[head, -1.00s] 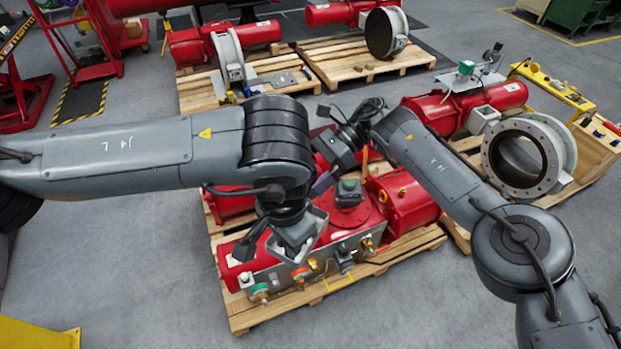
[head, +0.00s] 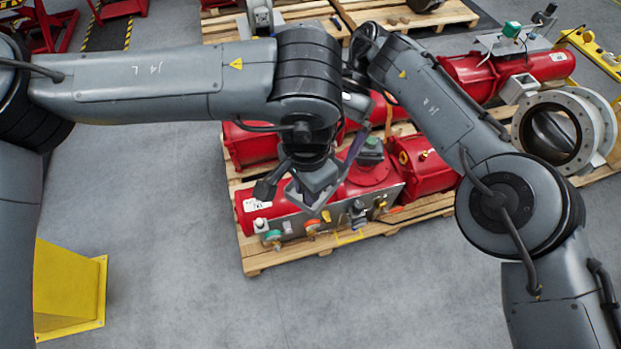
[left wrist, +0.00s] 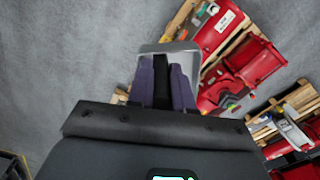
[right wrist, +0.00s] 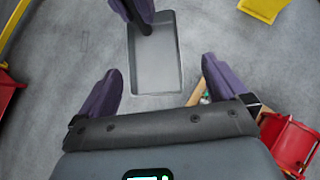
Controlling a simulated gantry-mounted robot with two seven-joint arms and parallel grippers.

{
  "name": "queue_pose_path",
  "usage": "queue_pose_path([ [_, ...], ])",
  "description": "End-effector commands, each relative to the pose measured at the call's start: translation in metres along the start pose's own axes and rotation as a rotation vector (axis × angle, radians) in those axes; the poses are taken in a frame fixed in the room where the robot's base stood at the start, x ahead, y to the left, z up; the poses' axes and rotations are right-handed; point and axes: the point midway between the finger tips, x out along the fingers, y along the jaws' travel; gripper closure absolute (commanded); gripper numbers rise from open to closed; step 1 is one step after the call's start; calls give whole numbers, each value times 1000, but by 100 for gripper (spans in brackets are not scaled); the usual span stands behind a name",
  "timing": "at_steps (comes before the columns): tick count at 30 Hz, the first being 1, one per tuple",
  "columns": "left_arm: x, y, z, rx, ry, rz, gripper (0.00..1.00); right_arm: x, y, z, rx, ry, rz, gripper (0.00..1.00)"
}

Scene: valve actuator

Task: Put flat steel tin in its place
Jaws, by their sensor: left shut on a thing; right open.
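The flat steel tin is a grey, shallow, rectangular tray with a raised rim. In the head view the tin (head: 318,192) is tilted under my left wrist, in front of the red actuator. My left gripper (head: 306,172) is shut on it. In the left wrist view the purple fingers (left wrist: 165,75) overlap the tin (left wrist: 185,47) at its rim. The right wrist view looks into the empty tin (right wrist: 157,72), with left fingers at its upper edge. My right gripper (right wrist: 160,72) is open, its fingers apart on either side of the tin in the picture. The tin's place cannot be made out.
A red actuator (head: 420,170) with a valve panel (head: 350,212) lies on a wooden pallet (head: 262,258) below my grippers. Another red actuator with a large flanged valve (head: 555,130) is at right. A yellow stand (head: 68,290) is at lower left. Grey floor (head: 180,225) is clear at left.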

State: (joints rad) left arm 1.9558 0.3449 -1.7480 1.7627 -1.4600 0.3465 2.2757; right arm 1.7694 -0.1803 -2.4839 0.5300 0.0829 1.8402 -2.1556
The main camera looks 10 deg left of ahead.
Motion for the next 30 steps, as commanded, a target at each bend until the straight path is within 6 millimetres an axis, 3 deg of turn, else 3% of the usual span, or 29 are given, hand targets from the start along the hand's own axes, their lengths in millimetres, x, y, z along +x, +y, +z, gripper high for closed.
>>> queue_pose_path([
  [18, -3, 0, -2, -1, 9, -1, 100, 88, 1, 0, 1, -5, 3, 0],
  [30, -3, -1, -2, -2, 10, -2, 100, 102, 1, 0, 3, -4, 3, 0],
])
